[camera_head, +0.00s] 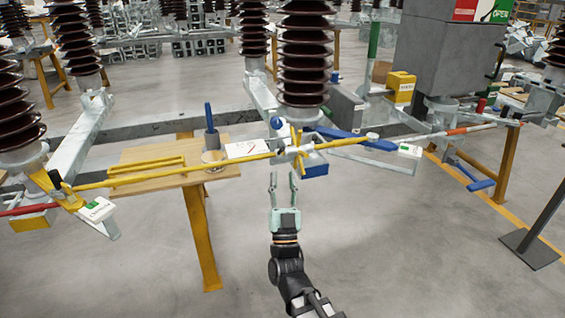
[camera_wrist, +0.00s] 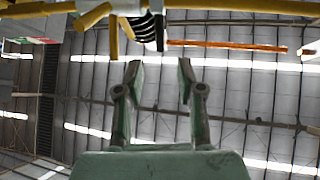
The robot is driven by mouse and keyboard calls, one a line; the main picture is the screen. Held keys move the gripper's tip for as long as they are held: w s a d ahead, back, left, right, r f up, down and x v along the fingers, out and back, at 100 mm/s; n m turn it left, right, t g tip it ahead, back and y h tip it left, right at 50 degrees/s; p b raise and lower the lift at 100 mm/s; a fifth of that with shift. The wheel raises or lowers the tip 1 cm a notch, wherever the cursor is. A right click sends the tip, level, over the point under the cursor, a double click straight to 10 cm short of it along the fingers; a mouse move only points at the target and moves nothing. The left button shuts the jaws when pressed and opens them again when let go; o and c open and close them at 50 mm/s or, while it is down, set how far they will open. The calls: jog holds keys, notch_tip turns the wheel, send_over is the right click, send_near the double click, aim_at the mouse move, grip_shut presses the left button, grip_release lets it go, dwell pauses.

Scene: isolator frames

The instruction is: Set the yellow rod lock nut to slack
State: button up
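The yellow rod (camera_head: 230,160) runs across the head view, from a bracket at the left to the right of the central insulator. A yellow cross-shaped piece (camera_head: 298,150) sits on it below that insulator; I cannot tell for certain whether this is the lock nut, nor its setting. Yellow bars (camera_wrist: 93,16) show at the top of the wrist view, cut off by the edge. My gripper (camera_head: 284,178) is below the cross-shaped piece in the picture, pointing up. Its two fingers (camera_wrist: 159,70) are apart with nothing between them.
A wooden-topped table (camera_head: 135,155) with yellow legs stands left of my gripper. A blue box (camera_head: 315,170) hangs close to the right. An orange-and-white rod (camera_head: 470,129) continues right, and an orange bar (camera_wrist: 225,45) crosses the wrist view.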

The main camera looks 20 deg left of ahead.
jog(key=v, duration=0.3)
jog(key=shift+s+f, duration=0.2)
dwell(0.3)
